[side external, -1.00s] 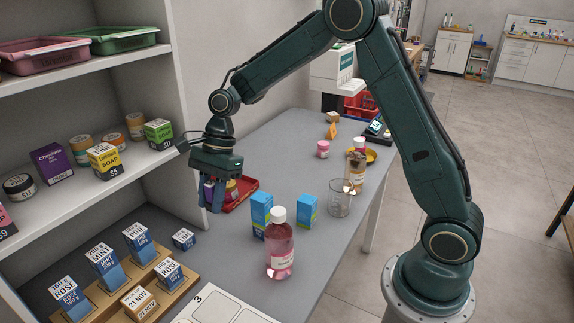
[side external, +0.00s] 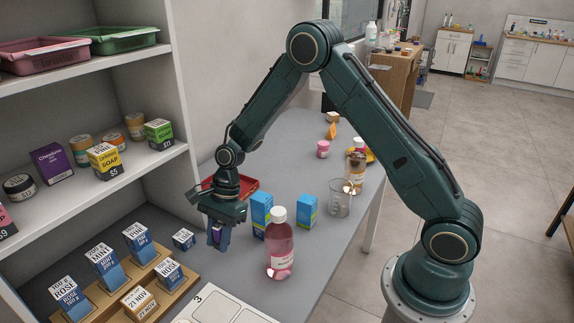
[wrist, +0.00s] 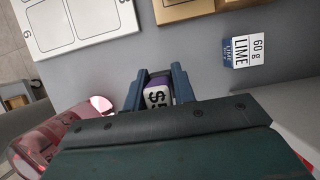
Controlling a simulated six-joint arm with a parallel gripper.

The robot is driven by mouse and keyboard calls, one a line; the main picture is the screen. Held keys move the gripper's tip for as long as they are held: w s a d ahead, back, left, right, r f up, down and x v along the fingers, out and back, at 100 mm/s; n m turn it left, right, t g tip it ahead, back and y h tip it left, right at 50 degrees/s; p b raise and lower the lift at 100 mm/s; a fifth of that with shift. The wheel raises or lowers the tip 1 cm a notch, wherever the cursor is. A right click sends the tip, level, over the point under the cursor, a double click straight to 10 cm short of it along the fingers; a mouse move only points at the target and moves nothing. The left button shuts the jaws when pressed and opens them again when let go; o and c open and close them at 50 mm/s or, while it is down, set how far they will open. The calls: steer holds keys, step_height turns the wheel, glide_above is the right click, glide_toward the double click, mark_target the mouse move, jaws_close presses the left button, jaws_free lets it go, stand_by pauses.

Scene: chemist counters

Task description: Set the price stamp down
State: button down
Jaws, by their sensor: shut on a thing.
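My gripper (side external: 218,240) points down over the grey counter between the shelf unit and the pink bottle. It is shut on the price stamp (wrist: 157,97), a small purple block with a white face marked "$5", which shows between the blue fingers in the wrist view. In the side view the stamp's purple side (side external: 216,236) shows between the fingers. Its underside is close to the counter, but I cannot tell if it touches.
A loose LIME block (wrist: 243,51) lies on the counter. A pink bottle (side external: 281,250), blue boxes (side external: 262,212) and a red tray (side external: 247,184) stand nearby. A white numbered board (wrist: 88,17) lies at the front.

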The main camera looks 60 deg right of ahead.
steer(key=shift+f, duration=2.05)
steer(key=shift+f, duration=0.1)
steer(key=c, duration=1.1)
jaws_free()
steer(key=shift+c, duration=0.2)
steer(key=v, duration=1.2)
